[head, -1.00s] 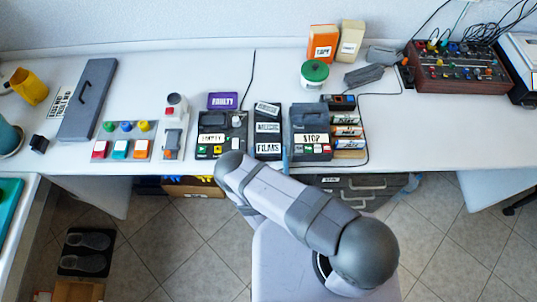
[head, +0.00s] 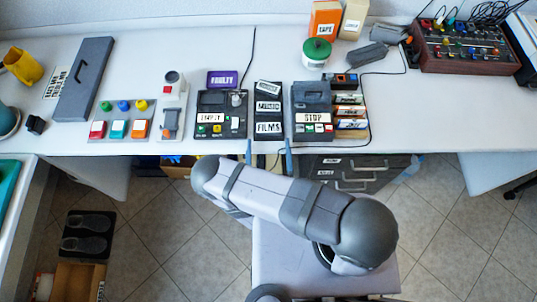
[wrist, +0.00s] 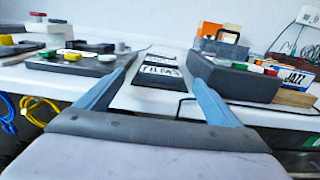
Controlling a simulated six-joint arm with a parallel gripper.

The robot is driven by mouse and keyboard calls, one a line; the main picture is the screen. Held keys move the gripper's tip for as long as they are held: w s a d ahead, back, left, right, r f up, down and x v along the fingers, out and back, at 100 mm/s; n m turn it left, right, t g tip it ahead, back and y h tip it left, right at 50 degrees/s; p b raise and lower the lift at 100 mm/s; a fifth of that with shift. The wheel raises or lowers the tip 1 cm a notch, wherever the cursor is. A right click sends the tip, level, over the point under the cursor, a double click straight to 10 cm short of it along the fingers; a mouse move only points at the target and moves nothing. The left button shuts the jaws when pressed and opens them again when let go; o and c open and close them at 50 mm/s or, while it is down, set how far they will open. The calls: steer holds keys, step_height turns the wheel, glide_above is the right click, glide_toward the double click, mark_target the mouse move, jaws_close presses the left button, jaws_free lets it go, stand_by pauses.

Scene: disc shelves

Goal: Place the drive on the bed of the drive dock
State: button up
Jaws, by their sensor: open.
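No label names the drive or the drive dock, so I cannot tell for sure which they are. A dark device (head: 210,130) with a label that seems to read INPUT has a dark recessed top. A grey device (head: 311,98) labelled STOP stands to its right, with a raised block at its back. Between them lies a dark strip (head: 268,103) with several white labels, the front one FILMS; it also shows in the wrist view (wrist: 160,78). My gripper (head: 268,150) is open and empty at the table's front edge, its blue fingers either side of the strip's front end.
Labelled cases (head: 350,110) stand right of the STOP device. A purple FAULTY box (head: 222,79), a button panel (head: 118,130) and a grey case (head: 84,78) are to the left. A green-lidded jar (head: 316,53) and a cabled grey device (head: 372,56) sit behind. Table right of the cases is clear.

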steer(key=shift+s+r+b, duration=0.1)
steer(key=shift+s+b, duration=0.2)
steer(key=shift+s, duration=0.9)
